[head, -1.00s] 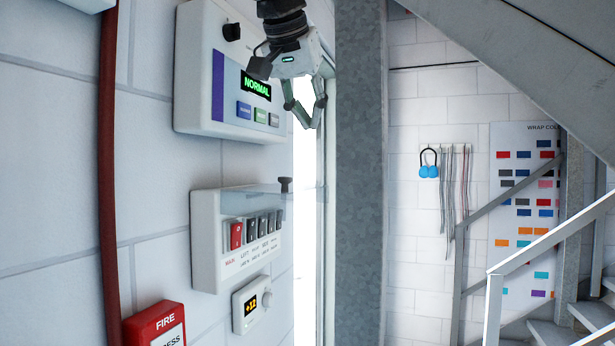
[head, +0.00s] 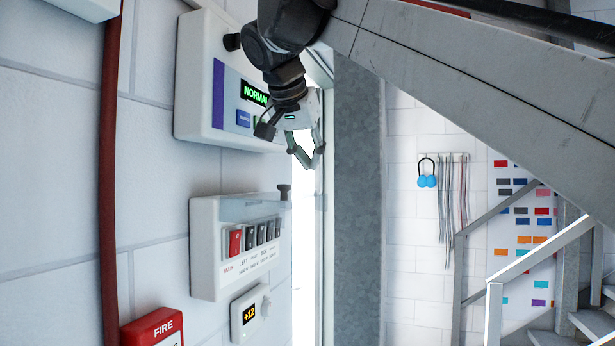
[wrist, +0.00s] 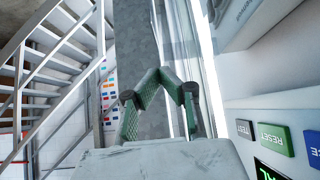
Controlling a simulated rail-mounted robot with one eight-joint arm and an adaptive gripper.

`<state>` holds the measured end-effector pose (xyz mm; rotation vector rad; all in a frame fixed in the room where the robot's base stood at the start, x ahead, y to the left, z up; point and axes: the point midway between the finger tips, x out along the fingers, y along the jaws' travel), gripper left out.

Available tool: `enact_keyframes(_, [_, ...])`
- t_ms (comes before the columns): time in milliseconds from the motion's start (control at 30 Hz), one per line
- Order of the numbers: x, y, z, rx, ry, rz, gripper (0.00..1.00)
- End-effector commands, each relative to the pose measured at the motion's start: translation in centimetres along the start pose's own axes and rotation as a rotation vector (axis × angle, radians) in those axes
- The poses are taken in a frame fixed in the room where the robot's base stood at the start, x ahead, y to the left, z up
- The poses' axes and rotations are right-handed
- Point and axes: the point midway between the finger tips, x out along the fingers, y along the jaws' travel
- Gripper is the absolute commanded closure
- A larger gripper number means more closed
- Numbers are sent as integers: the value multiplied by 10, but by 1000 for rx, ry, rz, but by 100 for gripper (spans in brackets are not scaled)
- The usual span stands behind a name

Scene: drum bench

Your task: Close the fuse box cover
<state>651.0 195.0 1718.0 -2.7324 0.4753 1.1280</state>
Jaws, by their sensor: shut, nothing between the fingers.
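The fuse box (head: 205,262) is a white wall box in the lower left of the head view, with one red switch and several dark switches. Its clear cover (head: 245,210) is raised, standing out from the top edge, with a dark knob (head: 284,191) at its outer end. The switches are exposed below it. My gripper (head: 310,165) is shut and empty, above and slightly right of the knob, apart from the cover. In the wrist view the fingertips (wrist: 159,75) meet; the fuse box is not visible there.
An alarm panel (head: 195,115) is on the wall above the box, close to my gripper; its buttons show in the wrist view (wrist: 272,138). A thermostat (head: 249,312) and red fire call point (head: 153,328) are below. A grey column (head: 357,200) stands right.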

Motion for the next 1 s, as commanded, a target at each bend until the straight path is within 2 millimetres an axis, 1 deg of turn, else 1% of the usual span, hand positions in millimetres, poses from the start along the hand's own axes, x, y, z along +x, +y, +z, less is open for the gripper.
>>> enact_keyframes(33, [3,0,6,-1,0,-1,100])
enact_keyframes(133, [10,0,14,-1,0,-1,100])
enact_keyframes(333, [20,0,24,-1,0,-1,100])
enact_keyframes(500, [23,0,27,-1,0,-1,100])
enact_keyframes(867, [24,0,28,0,0,-4,100])
enact_keyframes(1000, [24,-2,32,10,0,-24,100])
